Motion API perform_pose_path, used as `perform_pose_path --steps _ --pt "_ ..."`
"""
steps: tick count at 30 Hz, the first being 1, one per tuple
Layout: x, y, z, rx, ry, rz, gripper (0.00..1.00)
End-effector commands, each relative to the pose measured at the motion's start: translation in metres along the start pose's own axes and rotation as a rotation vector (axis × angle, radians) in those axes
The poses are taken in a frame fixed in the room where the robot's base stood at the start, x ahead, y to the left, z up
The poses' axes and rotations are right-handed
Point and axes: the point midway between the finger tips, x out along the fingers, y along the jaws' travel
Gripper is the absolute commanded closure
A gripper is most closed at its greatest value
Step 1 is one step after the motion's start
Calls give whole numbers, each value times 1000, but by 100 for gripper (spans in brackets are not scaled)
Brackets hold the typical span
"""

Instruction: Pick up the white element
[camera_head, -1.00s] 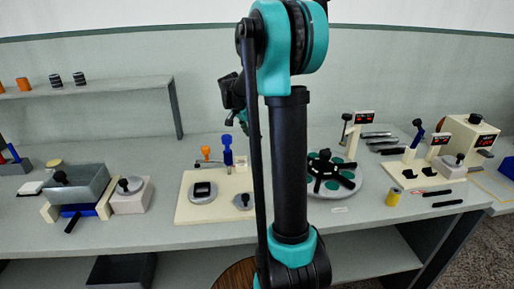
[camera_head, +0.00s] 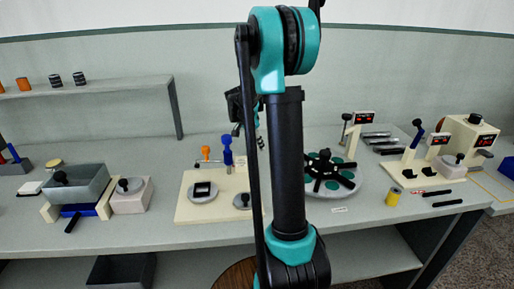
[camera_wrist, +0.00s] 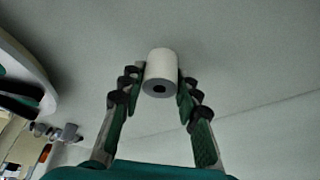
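The white element (camera_wrist: 160,68) is a short white cylinder with a dark hole in its grey end. In the wrist view it sits between my gripper's (camera_wrist: 162,82) two fingertips, which lie against its left and right sides. My gripper appears shut on it. Plain grey surface shows behind it, and I cannot tell whether it touches anything there. In the head view my gripper (camera_head: 249,138) is partly hidden by my arm, behind the cream board, and the white element cannot be made out there.
A cream board (camera_head: 190,213) carries a blue post (camera_head: 227,152) and grey discs. A carousel (camera_head: 346,187) with black arms stands right of my arm. A grey box (camera_head: 80,185) is at the left. A shelf (camera_head: 130,86) holds several small cylinders.

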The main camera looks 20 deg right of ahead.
Motion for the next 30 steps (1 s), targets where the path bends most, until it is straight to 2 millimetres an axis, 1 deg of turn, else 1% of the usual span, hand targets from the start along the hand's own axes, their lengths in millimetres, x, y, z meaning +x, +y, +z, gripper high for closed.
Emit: perform_pose_path --steps 1,5,6,14,19,23,26,30 --pt "0 0 0 0 0 0 80" --pt "0 0 0 0 0 0 96" --pt "0 0 0 0 0 0 97" --pt "-2 0 0 0 0 0 98" --pt "-11 0 -4 0 0 0 98" --pt "-30 0 -12 0 0 0 98" --pt "-52 0 -21 0 0 0 98" --pt "-88 1 -36 0 0 0 98"
